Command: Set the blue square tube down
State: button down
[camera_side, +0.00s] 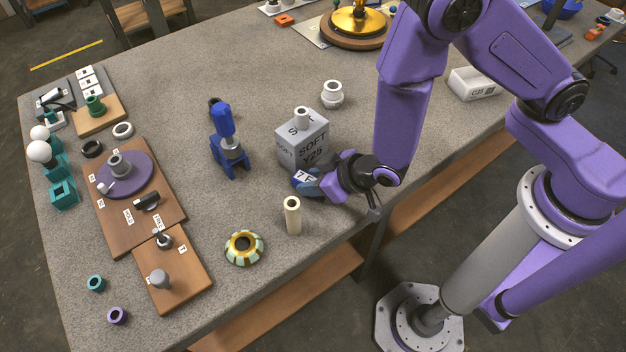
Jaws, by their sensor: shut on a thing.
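My gripper (314,183) is low over the table in front of the grey SOFT block, its jaws shut on a dark blue piece. This piece, which I take to be the blue square tube (303,186), shows only in part, with a white lettered label beside it. The fingers hide much of it, and I cannot tell whether it touches the table.
The grey SOFT block (302,146) stands just behind my gripper. A cream tube (292,215) stands upright in front, with a striped ring (244,248) to its left. A blue upright device (229,145) stands further left.

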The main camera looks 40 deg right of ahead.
jog(key=shift+r, duration=0.55)
jog(key=shift+w+d+r+v, duration=0.45)
jog(key=shift+w+d+v, duration=0.25)
jog(key=shift+v, duration=4.7)
jog(key=shift+w+d+r+v, duration=0.6)
jog(key=shift+w+v, duration=0.25)
jog(key=shift+v, duration=4.5)
jog(key=w+a+r, duration=0.1)
jog(key=w+a, duration=0.1)
jog(key=w, duration=0.6)
jog(key=w+a+r, duration=0.2)
jog(key=w, duration=0.5)
jog(key=w+d+f, duration=0.3)
jog(key=w+d, duration=1.1)
jog(key=d, duration=0.3)
jog(key=d+x, duration=0.1)
jog(key=x, duration=0.5)
jog(key=d+x, duration=0.1)
jog(key=x, duration=0.6)
jog(key=d+f+x, duration=0.1)
jog(key=d+x, duration=0.1)
jog(key=x, duration=0.5)
jog(key=shift+w, duration=0.3)
jog(key=shift+w+f, duration=0.15)
jog(key=shift+f, duration=1.5)
